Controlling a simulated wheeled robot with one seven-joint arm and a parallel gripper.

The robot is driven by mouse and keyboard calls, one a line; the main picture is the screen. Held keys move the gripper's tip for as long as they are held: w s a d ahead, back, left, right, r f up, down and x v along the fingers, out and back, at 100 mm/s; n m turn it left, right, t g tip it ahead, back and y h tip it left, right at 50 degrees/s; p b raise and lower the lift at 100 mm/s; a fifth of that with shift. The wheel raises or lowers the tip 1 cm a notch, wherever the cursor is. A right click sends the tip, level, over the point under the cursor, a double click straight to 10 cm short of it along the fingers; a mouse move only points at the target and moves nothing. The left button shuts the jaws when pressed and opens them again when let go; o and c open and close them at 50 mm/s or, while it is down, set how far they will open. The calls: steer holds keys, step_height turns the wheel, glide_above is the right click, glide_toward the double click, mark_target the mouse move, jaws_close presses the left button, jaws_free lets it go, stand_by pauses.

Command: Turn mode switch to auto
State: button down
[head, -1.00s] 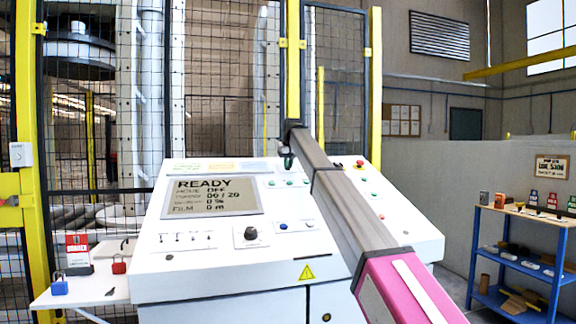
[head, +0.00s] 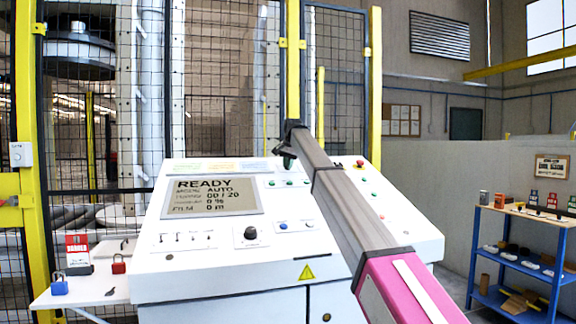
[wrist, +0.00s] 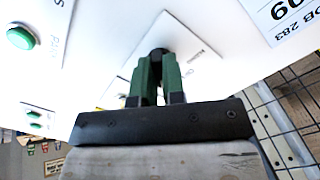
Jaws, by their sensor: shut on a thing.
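The white control console (head: 190,275) stands in front of me. Its display (head: 212,197) reads READY, with the mode line showing AUTO. My gripper (head: 288,163) is at the console's upper part, partly covered by my own arm in the head view. In the wrist view, my gripper's green fingers (wrist: 158,68) are shut on a small black knob, the mode switch (wrist: 158,52), on a white labelled panel. The fingers hide most of the knob, and its pointer direction cannot be seen.
Another black knob (head: 251,233) and several small buttons are on the console's front. A red emergency button (head: 360,162) sits at its upper right. A mesh fence (head: 220,80) stands behind. A blue shelf (head: 475,255) is at the right; padlocks lie on a left side shelf.

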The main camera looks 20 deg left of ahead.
steer(key=shift+m, duration=0.3)
stand_by(0.4)
steer(key=c, duration=1.2)
jaws_free()
steer(key=v, duration=1.1)
steer(key=shift+f, duration=0.1)
